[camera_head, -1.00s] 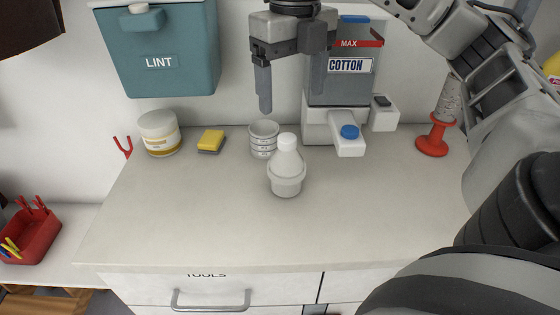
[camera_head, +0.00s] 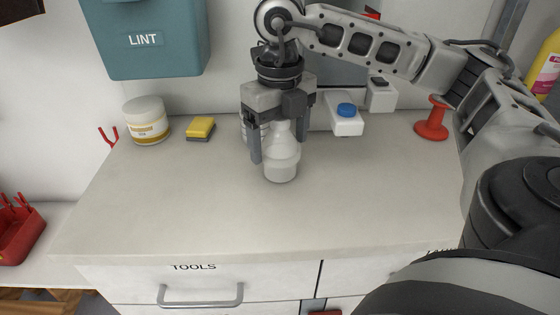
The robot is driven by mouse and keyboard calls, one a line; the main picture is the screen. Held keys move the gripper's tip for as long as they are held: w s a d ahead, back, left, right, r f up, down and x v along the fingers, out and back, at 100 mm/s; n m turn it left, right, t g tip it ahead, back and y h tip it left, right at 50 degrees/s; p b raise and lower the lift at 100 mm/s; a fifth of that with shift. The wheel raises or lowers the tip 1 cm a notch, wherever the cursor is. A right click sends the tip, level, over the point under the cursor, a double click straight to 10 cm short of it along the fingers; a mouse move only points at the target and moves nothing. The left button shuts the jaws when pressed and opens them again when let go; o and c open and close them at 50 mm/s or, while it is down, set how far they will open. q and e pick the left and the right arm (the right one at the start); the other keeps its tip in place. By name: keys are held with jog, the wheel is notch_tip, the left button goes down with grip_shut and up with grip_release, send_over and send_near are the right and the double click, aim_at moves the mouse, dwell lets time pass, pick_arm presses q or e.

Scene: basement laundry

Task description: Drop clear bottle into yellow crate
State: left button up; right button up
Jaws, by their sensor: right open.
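A pale whitish bottle (camera_head: 281,166) stands upright on the counter, near its middle; it appears to be the clear bottle. My right gripper (camera_head: 279,148) points down over it, open, with one finger to the left of the bottle and the other to its upper right. The fingers overlap the bottle's upper part in the picture, and I cannot tell whether they touch it. No yellow crate shows. My left gripper is not in view.
Behind the gripper, a grey measuring cup is mostly hidden. A white tub (camera_head: 146,121) and a yellow sponge (camera_head: 200,128) stand left on the counter (camera_head: 180,215). The cotton dispenser (camera_head: 345,118) and a red spool (camera_head: 432,121) are to the right. The counter's front is clear.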

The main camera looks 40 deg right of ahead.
jog(key=c, duration=1.4)
